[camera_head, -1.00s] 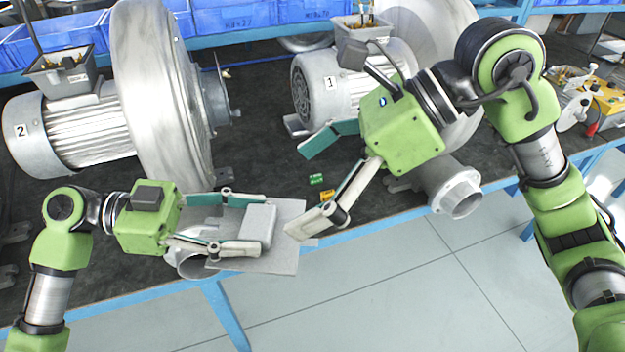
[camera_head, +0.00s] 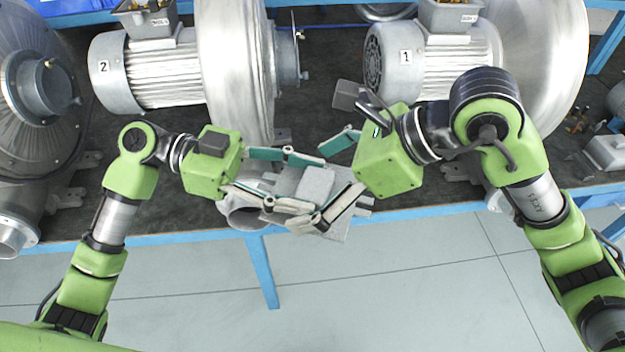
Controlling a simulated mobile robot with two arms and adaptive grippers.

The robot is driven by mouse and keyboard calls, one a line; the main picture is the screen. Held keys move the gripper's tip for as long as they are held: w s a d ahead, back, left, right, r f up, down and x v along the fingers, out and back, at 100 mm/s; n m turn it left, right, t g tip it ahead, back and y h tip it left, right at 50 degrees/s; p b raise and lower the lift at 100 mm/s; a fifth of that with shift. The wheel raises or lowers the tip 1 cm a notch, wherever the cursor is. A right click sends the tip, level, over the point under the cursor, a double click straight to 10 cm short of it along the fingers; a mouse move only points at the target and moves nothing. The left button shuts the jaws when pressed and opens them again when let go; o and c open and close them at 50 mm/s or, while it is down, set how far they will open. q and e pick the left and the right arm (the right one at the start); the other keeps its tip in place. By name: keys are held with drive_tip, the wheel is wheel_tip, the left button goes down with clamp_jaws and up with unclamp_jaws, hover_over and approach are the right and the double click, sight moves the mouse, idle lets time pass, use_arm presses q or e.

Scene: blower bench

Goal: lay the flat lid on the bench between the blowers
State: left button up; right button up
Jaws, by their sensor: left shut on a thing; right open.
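The flat lid (camera_head: 315,184) is a thin grey plate with a raised grey block on top. It is over the front edge of the bench (camera_head: 345,112), in front of the gap between blower 2 (camera_head: 234,70) and blower 1 (camera_head: 545,60). My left gripper (camera_head: 314,183) is shut on the lid's block, coming from the left. My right gripper (camera_head: 324,188) is open, its fingers spread on either side of the block from the right. The fingers of both grippers overlap in the picture and partly hide the lid. Whether the plate touches the bench I cannot tell.
Blower 2's outlet pipe (camera_head: 241,213) shows below my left gripper at the bench edge. Another blower (camera_head: 38,110) stands at the far left. Blue bins (camera_head: 75,8) line the back.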

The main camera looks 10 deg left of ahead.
drive_tip(key=shift+a, duration=0.1)
drive_tip(key=c, duration=1.4)
drive_tip(key=o, duration=1.4)
drive_tip(key=shift+f, duration=0.1)
